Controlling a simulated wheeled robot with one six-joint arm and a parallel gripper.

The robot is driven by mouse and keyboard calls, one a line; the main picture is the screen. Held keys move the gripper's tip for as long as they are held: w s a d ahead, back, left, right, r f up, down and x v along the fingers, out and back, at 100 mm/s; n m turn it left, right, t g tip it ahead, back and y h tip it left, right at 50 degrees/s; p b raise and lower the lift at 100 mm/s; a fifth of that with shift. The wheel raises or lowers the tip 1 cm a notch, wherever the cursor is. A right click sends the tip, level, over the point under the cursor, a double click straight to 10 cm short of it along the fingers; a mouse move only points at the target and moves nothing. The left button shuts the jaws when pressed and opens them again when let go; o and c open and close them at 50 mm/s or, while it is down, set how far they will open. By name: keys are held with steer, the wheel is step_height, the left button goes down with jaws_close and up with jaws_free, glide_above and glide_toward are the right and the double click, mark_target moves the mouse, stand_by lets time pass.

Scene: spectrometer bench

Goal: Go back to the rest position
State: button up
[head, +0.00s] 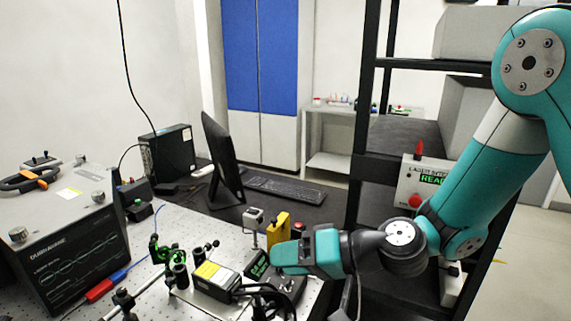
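My gripper (275,259) is at the end of the teal arm, low over the right edge of the optical bench (205,232). It points left in the head view. Its fingers are small and partly lost against the dark parts behind, so I cannot tell whether they are open or shut, or whether they touch anything. A yellow block (279,230) stands just behind the gripper. A grey box with a yellow label (215,276) lies to its left, and a small device with a green display (258,265) is close by the fingertips.
A large instrument box (72,245) fills the left of the bench. A monitor (222,160) and keyboard (283,191) stand behind. A black shelf rack (362,160) rises at the right, close to my arm, holding a laser panel (425,180). Cables (265,292) lie at the bench's front.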

steer(key=s+d+r+n+g+h, duration=0.1)
steer(key=s+d+r+h, duration=0.2)
steer(key=s+d, duration=0.4)
steer(key=s+d+r+n+g+h, duration=0.2)
steer(key=s+d+r+h, duration=0.2)
steer(key=s, duration=0.6)
steer(key=d+h, duration=0.2)
steer(key=d, duration=0.1)
steer(key=shift+s+r+n+h, duration=0.2)
steer(key=shift+r+n+h, duration=0.1)
